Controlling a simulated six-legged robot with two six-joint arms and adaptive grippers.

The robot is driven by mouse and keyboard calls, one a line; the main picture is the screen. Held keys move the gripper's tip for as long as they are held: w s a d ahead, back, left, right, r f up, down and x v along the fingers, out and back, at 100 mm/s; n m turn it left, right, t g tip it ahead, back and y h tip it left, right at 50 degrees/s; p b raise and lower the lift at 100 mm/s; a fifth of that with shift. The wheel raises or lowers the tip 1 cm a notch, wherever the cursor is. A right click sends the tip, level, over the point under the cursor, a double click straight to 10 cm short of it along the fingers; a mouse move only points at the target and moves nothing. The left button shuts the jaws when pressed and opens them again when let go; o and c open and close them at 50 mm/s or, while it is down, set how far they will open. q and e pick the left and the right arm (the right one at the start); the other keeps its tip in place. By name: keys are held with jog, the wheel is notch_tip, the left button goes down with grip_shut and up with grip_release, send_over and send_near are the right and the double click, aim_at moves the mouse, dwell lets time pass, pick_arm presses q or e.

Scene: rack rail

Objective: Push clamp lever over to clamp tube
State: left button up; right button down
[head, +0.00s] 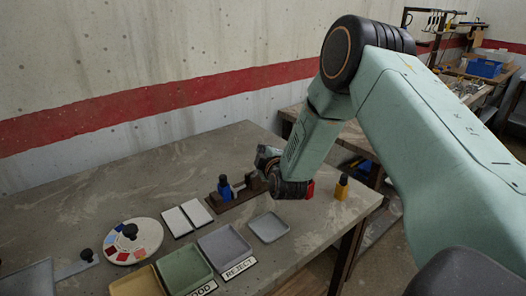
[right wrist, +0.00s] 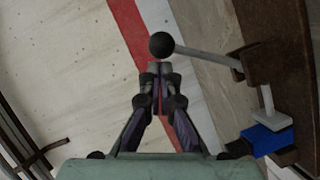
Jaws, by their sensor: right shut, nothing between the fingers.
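The clamp lever is a grey rod with a black ball knob (right wrist: 161,45) in the right wrist view; it pivots on a brown post (right wrist: 275,60). The brown rack rail (head: 228,204) stands on the table in the head view, with a blue part (head: 224,188) on it. That blue part (right wrist: 267,140) and a pale upright piece (right wrist: 267,103), possibly the tube, show beside the post. My right gripper (head: 266,158) is at the rail's right end. Its fingertips (right wrist: 160,72) are shut and empty, right by the knob; I cannot tell if they touch. My left gripper is not in view.
A yellow bottle with a black cap (head: 341,188) and a red object (head: 310,189) stand right of my gripper. A grey tray (head: 268,227), a green tray (head: 184,270), white tiles (head: 188,218) and a round colour palette (head: 132,241) lie in front. The wall is behind.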

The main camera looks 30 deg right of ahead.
jog(key=shift+a, duration=0.1)
jog(key=d+m, duration=0.1)
jog(key=d+f+m+y+p, duration=0.1)
jog(key=d+f+g+p, duration=0.1)
jog(key=d, duration=0.1)
jog(key=shift+w+d+m+y, duration=0.1)
jog(key=shift+w+m+y, duration=0.1)
jog(key=shift+m+y, duration=0.15)
jog(key=shift+r, duration=0.15)
dwell(0.3)
